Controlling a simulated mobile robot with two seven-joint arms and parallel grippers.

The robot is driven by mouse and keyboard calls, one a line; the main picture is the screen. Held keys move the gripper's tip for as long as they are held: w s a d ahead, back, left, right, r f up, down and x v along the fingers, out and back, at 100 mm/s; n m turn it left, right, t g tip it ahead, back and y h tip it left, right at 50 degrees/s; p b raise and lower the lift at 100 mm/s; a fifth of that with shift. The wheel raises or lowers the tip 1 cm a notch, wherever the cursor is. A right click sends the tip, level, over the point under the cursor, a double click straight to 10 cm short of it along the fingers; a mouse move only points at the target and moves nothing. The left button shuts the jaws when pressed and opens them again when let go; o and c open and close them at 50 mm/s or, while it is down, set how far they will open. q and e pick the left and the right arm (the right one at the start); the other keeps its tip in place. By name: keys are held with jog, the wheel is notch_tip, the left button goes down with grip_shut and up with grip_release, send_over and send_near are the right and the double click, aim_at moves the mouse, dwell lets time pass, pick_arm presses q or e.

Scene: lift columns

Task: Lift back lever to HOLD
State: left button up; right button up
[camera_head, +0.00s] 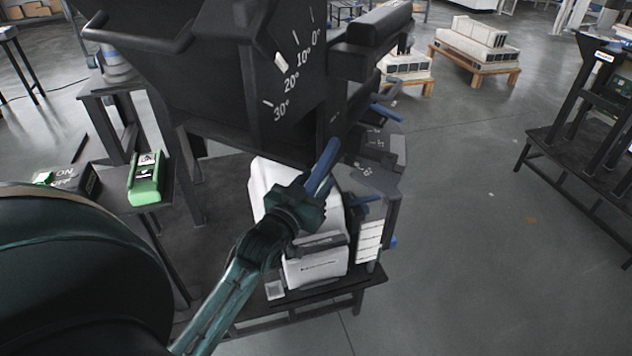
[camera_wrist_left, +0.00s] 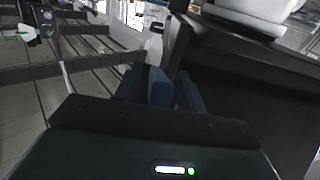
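A blue lever (camera_head: 322,164) slants up beside the black machine with the angle scale. My left gripper (camera_head: 310,194) is at the lever's lower part, above a white block. In the left wrist view the blue lever (camera_wrist_left: 160,88) stands between the two dark fingers of my left gripper (camera_wrist_left: 163,92). The fingers are close on either side of it; I cannot tell whether they press on it. No HOLD mark is readable. My right gripper is not in view.
The black machine (camera_head: 225,70) with marks from 0° to 30° rises just behind the gripper. The white block (camera_head: 315,265) lies below on a dark table. A green device (camera_head: 146,180) and an ON switch box (camera_head: 72,181) stand left.

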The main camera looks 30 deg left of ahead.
pick_arm(q)
jog(key=shift+w, duration=0.4)
jog(key=shift+c, duration=0.2)
grip_shut()
